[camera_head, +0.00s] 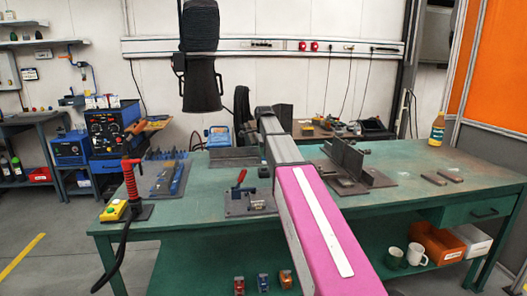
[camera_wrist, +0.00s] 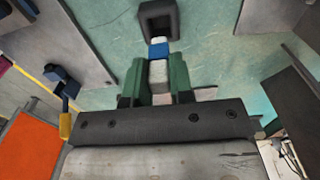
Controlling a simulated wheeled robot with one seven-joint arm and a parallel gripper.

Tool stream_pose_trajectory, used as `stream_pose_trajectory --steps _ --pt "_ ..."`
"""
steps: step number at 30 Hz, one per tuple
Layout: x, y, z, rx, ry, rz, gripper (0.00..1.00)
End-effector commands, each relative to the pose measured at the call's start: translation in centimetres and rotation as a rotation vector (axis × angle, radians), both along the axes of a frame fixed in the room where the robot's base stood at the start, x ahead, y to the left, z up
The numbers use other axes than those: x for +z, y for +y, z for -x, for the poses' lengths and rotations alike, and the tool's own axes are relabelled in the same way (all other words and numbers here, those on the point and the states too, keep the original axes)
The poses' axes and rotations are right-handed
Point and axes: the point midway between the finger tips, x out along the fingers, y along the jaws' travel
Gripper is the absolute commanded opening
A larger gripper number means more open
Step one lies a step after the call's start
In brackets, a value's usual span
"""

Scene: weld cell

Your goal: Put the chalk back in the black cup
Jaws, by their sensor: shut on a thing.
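My gripper (camera_wrist: 158,75) shows in the wrist view with two green fingers. It is shut on the chalk (camera_wrist: 158,71), a pale stick with a blue band (camera_wrist: 158,50) beyond the fingertips. The black cup (camera_wrist: 146,24), square with a dark opening, is at the top of the wrist view, straight ahead of the chalk. The chalk's pale far end overlaps the cup's near edge in the picture. I cannot tell whether they touch. In the head view my arm hides the gripper, and I cannot make out the chalk or cup.
The green bench (camera_head: 415,205) carries a toggle clamp on a plate (camera_head: 250,204), an angled dark fixture (camera_head: 345,158), a red-handled torch (camera_head: 131,180) and a bottle (camera_head: 437,130). Grey plates (camera_wrist: 55,38) flank the cup in the wrist view. Bare bench shows around the cup.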

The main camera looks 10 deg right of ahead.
Motion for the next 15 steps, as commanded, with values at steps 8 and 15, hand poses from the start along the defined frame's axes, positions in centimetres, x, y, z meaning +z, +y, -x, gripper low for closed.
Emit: stream_pose_trajectory --steps 8,15 --pt "-1.7 0.0 0.0 0.0 0.001 0.0 0.03" --pt "-3.1 0.0 0.0 0.0 0.0 0.0 0.03"
